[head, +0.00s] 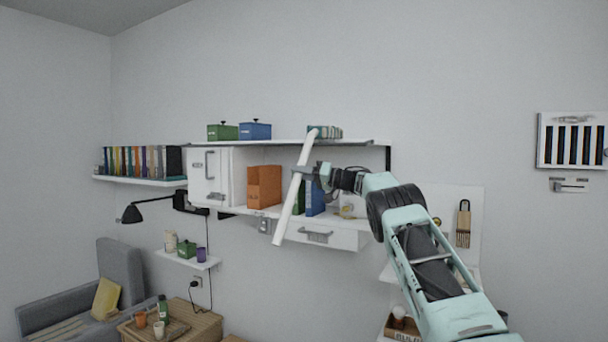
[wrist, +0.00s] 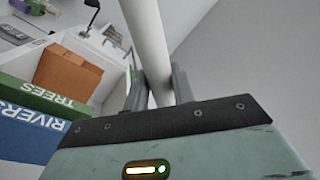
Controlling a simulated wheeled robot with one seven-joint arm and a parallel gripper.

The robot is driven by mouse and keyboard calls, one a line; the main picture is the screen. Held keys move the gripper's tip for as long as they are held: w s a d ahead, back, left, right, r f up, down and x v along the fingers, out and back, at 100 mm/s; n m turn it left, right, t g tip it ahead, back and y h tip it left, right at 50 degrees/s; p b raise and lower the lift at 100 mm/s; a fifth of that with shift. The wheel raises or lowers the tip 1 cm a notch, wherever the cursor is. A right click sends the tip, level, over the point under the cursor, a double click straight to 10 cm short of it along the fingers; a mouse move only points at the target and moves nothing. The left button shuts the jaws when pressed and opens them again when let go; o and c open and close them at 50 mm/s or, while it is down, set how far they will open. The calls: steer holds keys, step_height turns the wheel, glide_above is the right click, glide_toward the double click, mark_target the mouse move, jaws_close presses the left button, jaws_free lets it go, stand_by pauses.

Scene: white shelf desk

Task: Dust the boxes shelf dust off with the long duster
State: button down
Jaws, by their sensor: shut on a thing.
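My gripper (head: 308,171) is shut on the long duster (head: 289,207), a white stick, in front of the shelves. The duster is tilted in the head view, its upper end near the top shelf's front edge and its lower end in front of the drawer. In the wrist view the duster (wrist: 147,35) rises between the fingers of my gripper (wrist: 158,88). The top shelf (head: 300,142) carries a green box (head: 222,132) and a blue box (head: 255,131). I cannot make out dust on it. Whether the duster touches the shelf, I cannot tell.
Below stand a white cabinet (head: 209,178), an orange file box (head: 264,187) and a blue book (head: 315,198), with a drawer (head: 318,235) underneath. The wall above is clear.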

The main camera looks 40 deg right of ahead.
mark_target(301, 160)
steer(key=shift+r, duration=0.15)
steer(key=shift+r, duration=1.85)
steer(key=shift+s+a+f+b, duration=0.2)
steer(key=shift+a+b, duration=0.2)
steer(key=shift+b, duration=0.7)
steer(key=a+b, duration=0.1)
steer(key=b, duration=0.1)
steer(key=s+a+b, duration=0.1)
steer(key=a+b, duration=0.1)
steer(key=b, duration=0.1)
steer(key=a+b, duration=0.1)
steer(key=b, duration=0.1)
steer(key=shift+s+a+b, duration=0.25)
steer(key=shift+s+b, duration=0.1)
steer(key=shift+s, duration=0.05)
steer(key=s+a+b, duration=0.3)
steer(key=a+b, duration=0.2)
steer(key=a, duration=0.2)
steer(key=s+a+b, duration=0.3)
steer(key=a+b, duration=0.2)
steer(key=a, duration=0.3)
steer(key=shift+r, duration=0.25)
steer(key=shift+s+a, duration=0.1)
